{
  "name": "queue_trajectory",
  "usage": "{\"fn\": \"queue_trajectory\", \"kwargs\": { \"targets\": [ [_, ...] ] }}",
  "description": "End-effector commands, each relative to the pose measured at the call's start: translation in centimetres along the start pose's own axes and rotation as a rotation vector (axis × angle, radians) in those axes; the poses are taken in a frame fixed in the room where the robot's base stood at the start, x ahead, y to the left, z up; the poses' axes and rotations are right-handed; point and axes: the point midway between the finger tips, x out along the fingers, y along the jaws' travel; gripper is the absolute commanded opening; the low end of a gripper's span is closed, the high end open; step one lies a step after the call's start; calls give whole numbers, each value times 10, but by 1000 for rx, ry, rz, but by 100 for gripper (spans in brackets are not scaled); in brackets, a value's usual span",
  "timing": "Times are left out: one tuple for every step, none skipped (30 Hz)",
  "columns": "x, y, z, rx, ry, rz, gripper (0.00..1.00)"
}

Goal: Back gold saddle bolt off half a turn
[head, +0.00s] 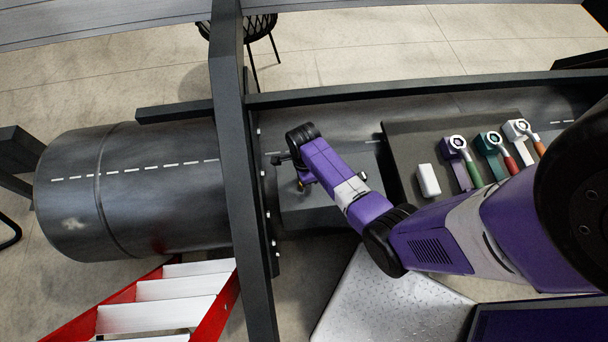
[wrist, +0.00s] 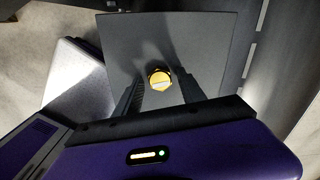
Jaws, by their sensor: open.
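The gold saddle bolt (wrist: 159,77) shows in the wrist view as a round gold head with a pale band across it. It stands on a flat grey saddle plate (wrist: 200,38). My gripper (wrist: 161,87) is open, with one dark finger on each side of the bolt head. I cannot tell whether either finger touches it.
Three ratchet-like tools with green (head: 471,174), red (head: 508,163) and orange (head: 538,146) handles rest on a dark tray (head: 405,153), beside a white block (head: 428,180). A dark upright beam (head: 236,150) stands left of my gripper. Red-sided steps (head: 160,300) are at lower left.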

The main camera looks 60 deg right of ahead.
Motion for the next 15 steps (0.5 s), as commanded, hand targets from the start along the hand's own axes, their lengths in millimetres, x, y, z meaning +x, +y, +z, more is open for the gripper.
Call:
{"fn": "queue_trajectory", "kwargs": {
  "targets": [
    [0, 0, 0, -1, 0, 0, 43],
    [0, 0, 0, -1, 0, 0, 37],
    [0, 0, 0, -1, 0, 0, 30],
    [0, 0, 0, -1, 0, 0, 24],
    [0, 0, 0, -2, 0, 0, 18],
    [0, 0, 0, -2, 0, 0, 10],
    [0, 0, 0, -2, 0, 0, 4],
    [0, 0, 0, -2, 0, 0, 0],
    [0, 0, 0, -2, 0, 0, 0],
    [0, 0, 0, -5, 0, 0, 0],
    [0, 0, 0, -12, 0, 0, 0],
    [-1, 0, 0, -31, 0, 0, 0],
    [-1, 0, 0, -54, 0, 0, 0],
    [-1, 0, 0, -82, 0, 0, 0],
    [-2, 0, 0, -131, 0, 1, 0]
  ]
}}
